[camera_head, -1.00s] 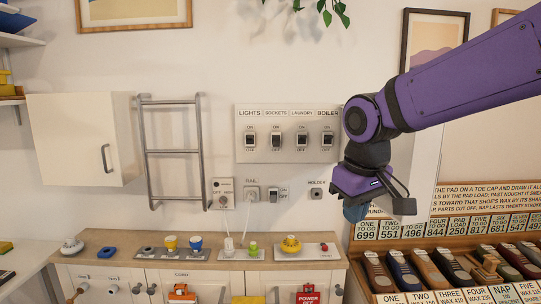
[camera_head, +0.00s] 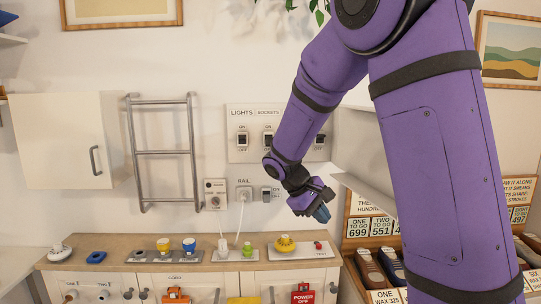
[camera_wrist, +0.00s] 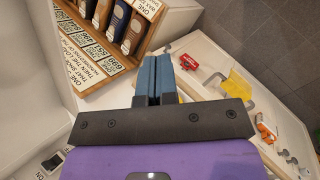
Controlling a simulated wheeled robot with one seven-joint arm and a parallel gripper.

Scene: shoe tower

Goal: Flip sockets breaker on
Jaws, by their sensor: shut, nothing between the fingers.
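The grey breaker panel (camera_head: 234,148) hangs on the wall in the head view, with a row of switches marked ON above and OFF below. The sockets breaker (camera_head: 268,139) is the second switch from the left, under the SOCKETS label; its lever position is too small to tell. My arm hides the label and switch to its right. My gripper (camera_head: 322,214) is below and right of the panel, apart from it, pointing down and to the right. In the wrist view my gripper (camera_wrist: 155,75) has its blue fingers together, empty; the sockets breaker cannot be made out there.
The counter (camera_head: 130,246) below holds knobs, cups and a yellow plug-like piece (camera_head: 285,244). A shoe rack (camera_head: 372,240) with number cards stands at the right. A wall ladder (camera_head: 165,150) and white cabinet (camera_head: 70,140) are left of the panel.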

